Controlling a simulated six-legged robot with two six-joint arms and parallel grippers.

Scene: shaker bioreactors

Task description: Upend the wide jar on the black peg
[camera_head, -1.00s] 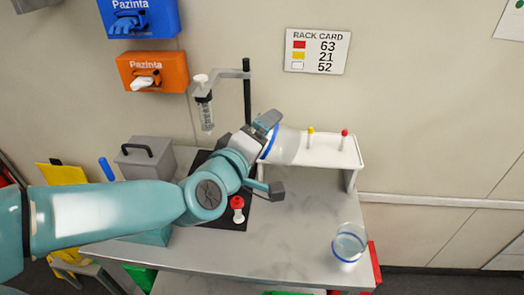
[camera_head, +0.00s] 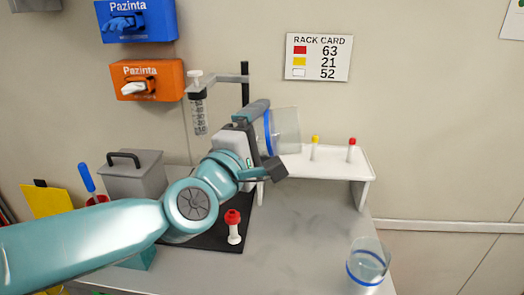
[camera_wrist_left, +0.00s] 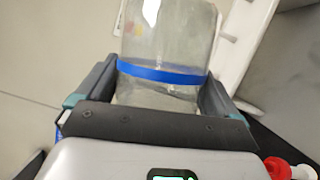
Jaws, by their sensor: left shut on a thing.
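My left gripper (camera_head: 267,138) is shut on a clear jar (camera_head: 286,128) with a blue band. The jar lies tilted on its side in the air, in front of the wall and over the left end of the white rack (camera_head: 362,165). The wrist view shows this jar (camera_wrist_left: 165,40) between the two fingers (camera_wrist_left: 158,85). Yellow-topped (camera_head: 315,147) and red-topped (camera_head: 351,150) pegs stand on the rack. I cannot make out a black peg; the jar and gripper hide the rack's left end. A second clear jar with a blue band (camera_head: 368,264) stands at the table's right front. My right gripper is not in view.
A red-topped white piece (camera_head: 233,226) stands on a black mat (camera_head: 212,240). A black stand (camera_head: 245,85) holds a syringe (camera_head: 198,110) left of the jar. A grey box (camera_head: 132,176) is at left. The table (camera_head: 300,240) is clear in front of the rack.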

